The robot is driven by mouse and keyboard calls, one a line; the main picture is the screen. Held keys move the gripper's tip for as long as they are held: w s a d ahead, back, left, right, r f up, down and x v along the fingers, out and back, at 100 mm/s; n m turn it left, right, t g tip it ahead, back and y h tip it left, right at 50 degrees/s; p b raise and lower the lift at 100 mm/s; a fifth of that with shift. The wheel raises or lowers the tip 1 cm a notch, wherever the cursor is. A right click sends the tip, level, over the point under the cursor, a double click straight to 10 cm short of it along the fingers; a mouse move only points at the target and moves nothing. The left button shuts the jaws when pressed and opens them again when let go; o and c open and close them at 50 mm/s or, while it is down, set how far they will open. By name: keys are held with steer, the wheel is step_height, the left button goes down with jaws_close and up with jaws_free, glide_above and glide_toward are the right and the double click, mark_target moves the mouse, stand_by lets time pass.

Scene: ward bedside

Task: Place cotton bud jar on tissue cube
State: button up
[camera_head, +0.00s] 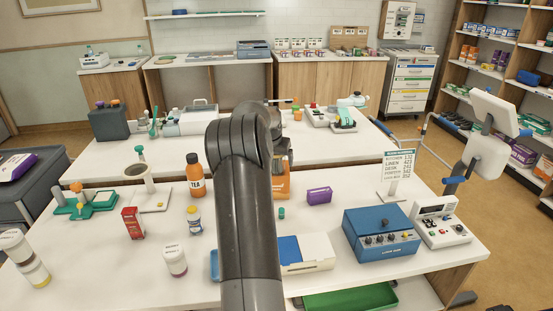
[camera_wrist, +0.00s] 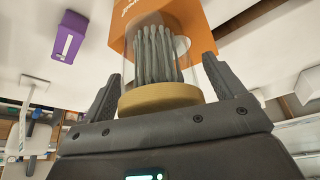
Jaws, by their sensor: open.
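The cotton bud jar (camera_wrist: 158,58) is clear, with grey buds inside and a tan lid (camera_wrist: 160,98). In the wrist view it sits between the two fingers of my gripper (camera_wrist: 161,68), lid towards the palm. The fingers are open, one on each side of the jar, with little gap. The orange tissue cube (camera_wrist: 197,16) is at the far end of the jar, which appears to rest on it; the exact contact is unclear. In the head view the tissue cube (camera_head: 283,187) shows beside my arm, which hides most of the jar and gripper.
A purple box (camera_head: 319,195) lies to the right of the cube, and a blue device (camera_head: 380,236) further right. An orange-brown tea bottle (camera_head: 195,175) stands to the left. A sign stand (camera_head: 397,168) is at the right. White table shows between them.

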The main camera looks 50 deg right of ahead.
steer(key=shift+r, duration=0.1)
steer(key=v, duration=1.2)
steer(key=shift+a, duration=0.15)
steer(key=a+r+n+t+y, duration=0.15)
steer(key=a+r+n, duration=0.25)
steer(key=a, duration=1.4)
steer(key=a+r+n+t+y, duration=0.1)
steer(key=a+r+n+t, duration=0.2)
steer(key=a, duration=1.4)
steer(key=s+a+f+n+y, duration=0.1)
steer(key=s+a+f+n, duration=0.2)
steer(key=s+a, duration=0.6)
steer(key=s+a+f+n, duration=0.2)
steer(key=s+a+n, duration=0.2)
steer(key=s+a, duration=0.5)
steer(key=a, duration=0.3)
steer(key=shift+a+f+y, duration=0.35)
steer(key=shift+a, duration=0.05)
